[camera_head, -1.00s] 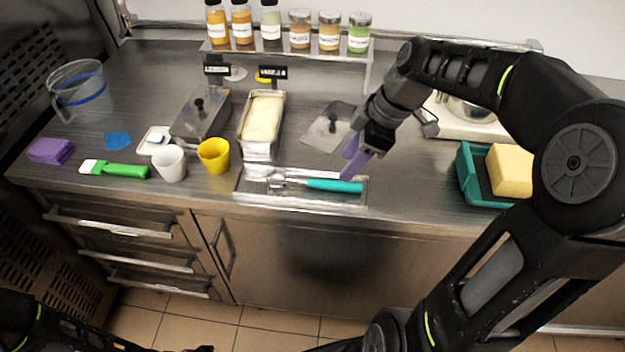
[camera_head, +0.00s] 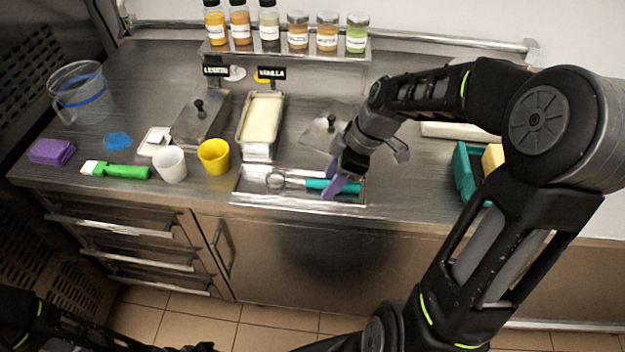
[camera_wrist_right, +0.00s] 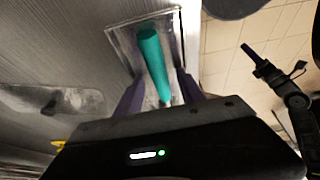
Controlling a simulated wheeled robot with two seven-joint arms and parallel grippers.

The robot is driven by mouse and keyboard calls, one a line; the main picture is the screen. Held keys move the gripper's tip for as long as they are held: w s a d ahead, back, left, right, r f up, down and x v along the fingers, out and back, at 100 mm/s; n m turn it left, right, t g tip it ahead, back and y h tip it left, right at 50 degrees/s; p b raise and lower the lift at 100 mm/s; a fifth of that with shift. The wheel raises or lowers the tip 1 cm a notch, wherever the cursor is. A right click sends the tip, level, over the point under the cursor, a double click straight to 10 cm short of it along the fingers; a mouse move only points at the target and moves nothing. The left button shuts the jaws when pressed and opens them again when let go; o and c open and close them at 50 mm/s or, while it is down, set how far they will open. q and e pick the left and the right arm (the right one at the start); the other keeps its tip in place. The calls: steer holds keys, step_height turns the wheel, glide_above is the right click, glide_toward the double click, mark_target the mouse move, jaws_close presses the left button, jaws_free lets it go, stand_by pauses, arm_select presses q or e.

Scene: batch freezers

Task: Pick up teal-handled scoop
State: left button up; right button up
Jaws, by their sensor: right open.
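The teal-handled scoop (camera_head: 316,184) lies in a shallow metal tray (camera_head: 250,194) near the counter's front edge, its metal head to the left and its teal handle to the right. My right gripper (camera_head: 336,181) is open, with its purple fingers at the handle, one on the far side and one on the near side. In the right wrist view the teal handle (camera_wrist_right: 153,62) runs between the open fingers of my right gripper (camera_wrist_right: 160,92). I cannot tell whether the fingers touch it.
A yellow cup (camera_head: 214,157) and white cup (camera_head: 170,165) stand left of the tray. A filled vanilla pan (camera_head: 262,118) is behind it. A teal container (camera_head: 468,175) with a yellow sponge (camera_head: 493,158) is at right. A jar shelf (camera_head: 290,47) is at the back.

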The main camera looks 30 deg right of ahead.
steer(key=shift+f, duration=0.15)
stand_by(0.8)
jaws_close()
stand_by(0.3)
